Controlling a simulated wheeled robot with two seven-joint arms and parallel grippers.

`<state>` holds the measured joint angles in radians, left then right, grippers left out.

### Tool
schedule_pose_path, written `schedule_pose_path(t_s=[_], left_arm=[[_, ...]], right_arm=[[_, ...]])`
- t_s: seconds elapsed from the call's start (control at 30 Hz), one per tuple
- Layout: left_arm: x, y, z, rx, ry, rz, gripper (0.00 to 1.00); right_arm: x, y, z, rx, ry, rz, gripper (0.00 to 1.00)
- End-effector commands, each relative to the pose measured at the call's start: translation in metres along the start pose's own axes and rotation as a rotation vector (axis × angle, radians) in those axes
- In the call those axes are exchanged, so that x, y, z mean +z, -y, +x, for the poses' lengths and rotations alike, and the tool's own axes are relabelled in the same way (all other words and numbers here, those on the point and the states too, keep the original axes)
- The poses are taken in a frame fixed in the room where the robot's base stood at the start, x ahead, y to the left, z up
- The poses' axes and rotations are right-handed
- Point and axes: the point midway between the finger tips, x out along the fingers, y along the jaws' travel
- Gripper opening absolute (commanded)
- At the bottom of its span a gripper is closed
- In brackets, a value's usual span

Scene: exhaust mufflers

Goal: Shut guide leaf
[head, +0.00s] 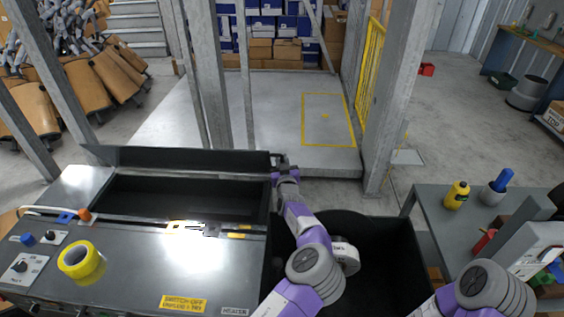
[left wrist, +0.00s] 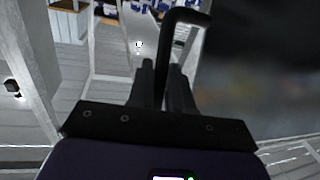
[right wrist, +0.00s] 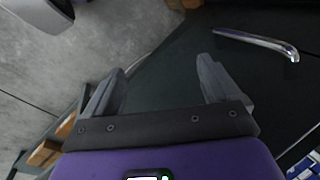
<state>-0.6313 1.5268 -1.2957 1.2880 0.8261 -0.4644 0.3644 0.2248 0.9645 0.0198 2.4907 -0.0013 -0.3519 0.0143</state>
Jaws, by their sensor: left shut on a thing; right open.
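The guide leaf (head: 190,158) is a long dark panel raised along the back edge of the machine's open trough (head: 170,197). My left gripper (head: 277,160) is at the leaf's right end. In the left wrist view, my left gripper (left wrist: 164,68) is shut on a black bent handle (left wrist: 185,16), whose bar runs between the fingers. A dark, blurred surface fills the right of that view. My right gripper (right wrist: 160,70) is open and empty in the right wrist view; I cannot make out its fingers in the head view.
A metal bar handle (right wrist: 257,40) on a dark surface is near my right gripper. A yellow tape roll (head: 80,260) lies on the machine top. A black bin (head: 385,245) stands right of the machine. A side table (head: 440,210) holds a yellow bottle (head: 456,195). Steel posts stand behind the leaf.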

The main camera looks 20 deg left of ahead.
Motion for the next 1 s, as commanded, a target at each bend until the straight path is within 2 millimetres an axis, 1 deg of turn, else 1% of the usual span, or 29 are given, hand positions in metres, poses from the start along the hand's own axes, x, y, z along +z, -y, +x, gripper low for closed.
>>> schedule_pose_path(t_s=[0.23, 0.37, 0.6, 1.0], left_arm=[[0.001, 0.0, -0.001, 0.0, -0.006, -0.002, 0.0], [0.004, 0.002, -0.005, 0.001, -0.033, -0.008, 0.0], [0.017, 0.007, -0.024, 0.011, -0.16, -0.031, 0.0], [0.05, 0.017, -0.057, 0.034, -0.441, -0.085, 0.0]], right_arm=[[0.0, 0.0, 0.001, 0.0, 0.0, 0.0, 0.89], [0.0, -0.002, 0.005, 0.0, 0.0, 0.0, 0.89], [-0.001, -0.006, 0.016, 0.0, 0.0, 0.0, 0.89], [-0.001, -0.006, 0.016, 0.0, 0.0, 0.0, 0.89]])
